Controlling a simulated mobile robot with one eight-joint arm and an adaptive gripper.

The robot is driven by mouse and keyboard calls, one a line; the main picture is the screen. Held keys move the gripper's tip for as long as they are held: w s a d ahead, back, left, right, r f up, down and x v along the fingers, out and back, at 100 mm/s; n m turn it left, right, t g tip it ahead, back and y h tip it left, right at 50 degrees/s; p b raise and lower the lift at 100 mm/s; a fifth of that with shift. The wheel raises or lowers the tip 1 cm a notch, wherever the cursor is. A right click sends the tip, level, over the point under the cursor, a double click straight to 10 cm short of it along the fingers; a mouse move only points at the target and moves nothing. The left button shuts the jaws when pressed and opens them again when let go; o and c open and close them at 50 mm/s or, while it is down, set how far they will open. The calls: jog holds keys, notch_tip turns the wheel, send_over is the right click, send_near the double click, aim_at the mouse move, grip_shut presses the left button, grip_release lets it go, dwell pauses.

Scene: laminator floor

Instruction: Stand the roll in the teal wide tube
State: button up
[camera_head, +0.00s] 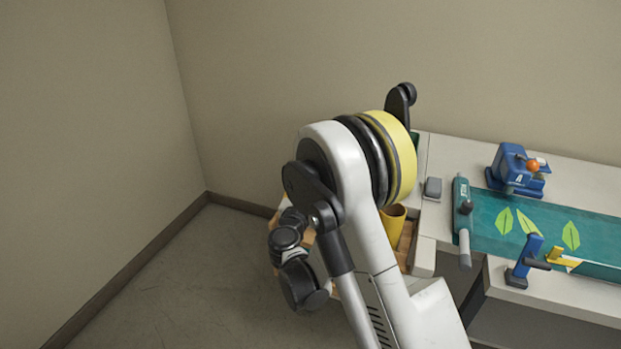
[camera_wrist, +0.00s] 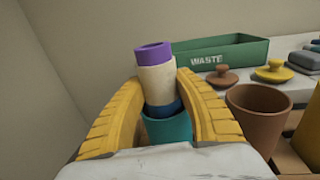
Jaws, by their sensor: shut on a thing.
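In the wrist view my gripper (camera_wrist: 160,100) has its two yellow fingers shut on the roll (camera_wrist: 157,73). The roll is cream with a purple upper end and a blue lower part, and it is roughly upright with a slight tilt. The teal wide tube (camera_wrist: 168,129) is directly below it between the fingers. The roll's blue lower part meets the tube's mouth; how far it is inside I cannot tell. The lower part of the tube is hidden by my gripper. In the head view my arm hides the gripper, roll and teal tube.
A brown pot (camera_wrist: 259,112) stands close right of my right finger, with a yellow tube (camera_head: 394,224) beyond it. Behind are a green WASTE bin (camera_wrist: 222,54), a brown lid (camera_wrist: 222,76) and a yellow lid (camera_wrist: 273,71). A bench with a teal mat (camera_head: 490,231) lies right.

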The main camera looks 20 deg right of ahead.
jog(key=shift+f, duration=0.35)
jog(key=o, duration=2)
jog(key=shift+o, duration=0.2)
